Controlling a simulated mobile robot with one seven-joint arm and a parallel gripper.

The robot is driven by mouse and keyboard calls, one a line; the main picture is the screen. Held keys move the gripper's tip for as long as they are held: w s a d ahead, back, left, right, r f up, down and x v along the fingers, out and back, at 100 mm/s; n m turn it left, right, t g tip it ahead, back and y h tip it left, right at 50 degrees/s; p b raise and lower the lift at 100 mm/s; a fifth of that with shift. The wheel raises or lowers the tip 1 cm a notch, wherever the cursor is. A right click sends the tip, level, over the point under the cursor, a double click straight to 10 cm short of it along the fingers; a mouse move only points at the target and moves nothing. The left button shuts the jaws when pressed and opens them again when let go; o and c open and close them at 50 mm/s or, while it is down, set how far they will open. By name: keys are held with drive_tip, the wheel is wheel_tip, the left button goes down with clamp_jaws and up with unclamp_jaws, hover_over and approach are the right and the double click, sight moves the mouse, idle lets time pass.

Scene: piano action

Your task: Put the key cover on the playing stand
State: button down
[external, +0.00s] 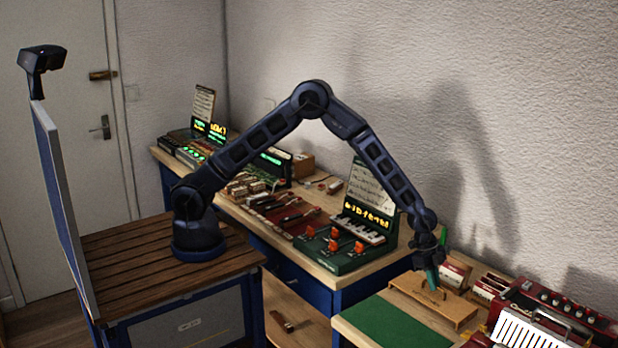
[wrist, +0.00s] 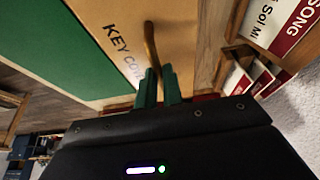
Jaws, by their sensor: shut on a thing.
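The key cover (external: 455,310) is a flat light-brown wooden board near the back of the right-hand table. In the wrist view the key cover (wrist: 110,15) carries dark lettering beginning "KEY CO" and a thin curved brown handle (wrist: 150,42). My gripper (external: 434,278) points down at the board, and its green fingers (wrist: 158,84) are shut on the handle. I cannot tell whether the board rests on the table or is slightly raised. No playing stand is clearly labelled; a green stand (external: 345,262) with a small keyboard, orange parts and an upright music sheet stands left of my gripper.
A green mat (external: 390,325) lies in front of the key cover, bare. Small red and white boxes (external: 487,288) stand behind it, and a red accordion-like instrument (external: 560,322) is at the right. Red trays and several parts (external: 285,215) fill the long bench.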

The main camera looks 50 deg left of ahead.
drive_tip(key=shift+f, duration=0.8)
drive_tip(key=c, duration=1.5)
unclamp_jaws()
drive_tip(key=shift+f, duration=0.1)
drive_tip(key=shift+c, duration=0.2)
drive_tip(key=v, duration=1.2)
